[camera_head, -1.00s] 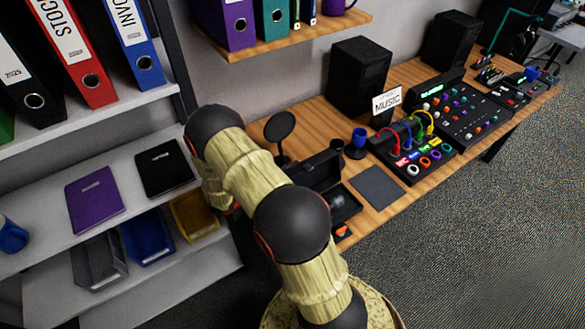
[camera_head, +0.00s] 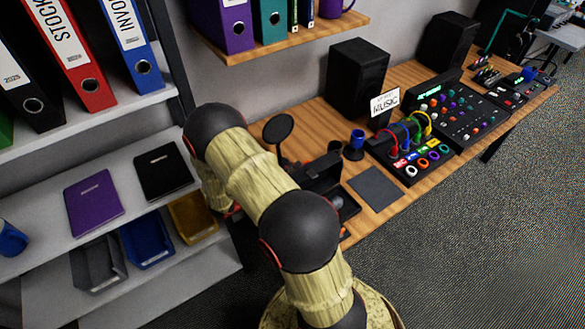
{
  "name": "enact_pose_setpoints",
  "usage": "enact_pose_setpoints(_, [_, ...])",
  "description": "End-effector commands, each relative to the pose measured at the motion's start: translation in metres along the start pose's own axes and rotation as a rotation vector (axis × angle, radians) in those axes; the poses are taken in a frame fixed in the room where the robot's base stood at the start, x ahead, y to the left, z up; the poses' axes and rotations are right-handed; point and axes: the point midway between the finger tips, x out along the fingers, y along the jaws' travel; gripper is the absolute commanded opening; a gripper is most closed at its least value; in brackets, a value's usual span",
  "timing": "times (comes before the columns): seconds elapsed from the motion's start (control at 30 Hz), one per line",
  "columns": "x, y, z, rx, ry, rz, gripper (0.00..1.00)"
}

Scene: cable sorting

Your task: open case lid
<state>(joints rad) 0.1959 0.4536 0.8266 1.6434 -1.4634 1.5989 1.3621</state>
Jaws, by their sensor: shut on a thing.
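The black case (camera_head: 347,208) sits on the wooden desk, just right of my arm. Its dark lid (camera_head: 322,172) stands raised at the back, and part of the case interior shows in front of it. My arm covers the left side of the case. My gripper (camera_head: 312,186) is at the lid, mostly hidden behind my arm and hard to tell apart from the dark lid. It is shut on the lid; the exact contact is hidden.
A dark flat mat (camera_head: 375,188) lies right of the case. A mixer with coloured cables (camera_head: 412,150) is farther right. Shelves (camera_head: 130,185) stand left.

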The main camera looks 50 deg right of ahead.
Motion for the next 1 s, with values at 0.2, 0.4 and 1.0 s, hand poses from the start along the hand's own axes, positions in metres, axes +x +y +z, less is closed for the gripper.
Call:
enact_pose_setpoints(0.2, [0.0,-0.004,0.004,-0.009,-0.004,-0.003,0.11])
enact_pose_setpoints(0.4, [0.0,-0.004,0.004,-0.009,-0.004,-0.003,0.22])
enact_pose_setpoints(1.0, [-0.019,-0.002,0.001,-0.004,0.001,-0.001,0.27])
